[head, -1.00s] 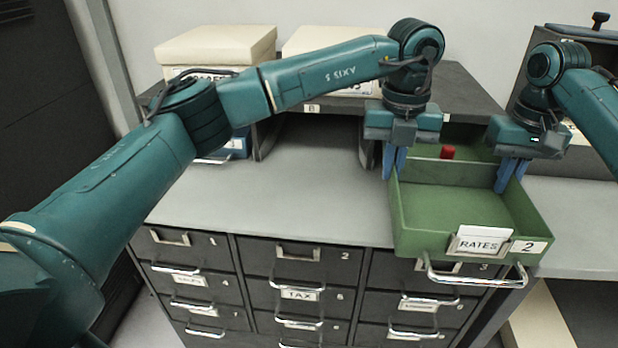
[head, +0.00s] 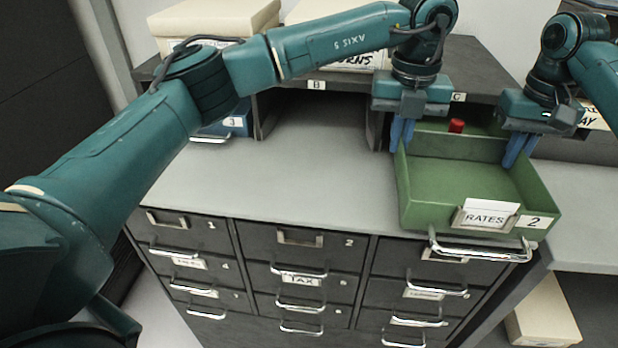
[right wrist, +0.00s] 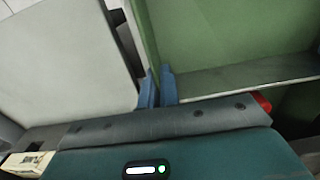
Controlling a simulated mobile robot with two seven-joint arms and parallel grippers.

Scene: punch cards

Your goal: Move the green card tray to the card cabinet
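The green card tray (head: 480,182) is at the right end of the grey cabinet's top, with its front handle over the front edge. Its front carries a RATES card and a number 2 label. I cannot tell whether it rests or hangs just above the top. My left gripper (head: 402,135) is shut on its left wall and my right gripper (head: 519,150) on its right wall. In the right wrist view the blue fingers (right wrist: 158,88) pinch the green wall (right wrist: 225,45). The card cabinet (head: 265,258) has several numbered drawers with chrome handles.
A dark shelf (head: 465,62) with open bays lettered B and C stands behind, bearing cream boxes (head: 215,20). A blue box (head: 237,122) sits in its left bay. A red object (head: 456,126) shows by the tray's rear. The cabinet top (head: 290,170) is bare left of the tray.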

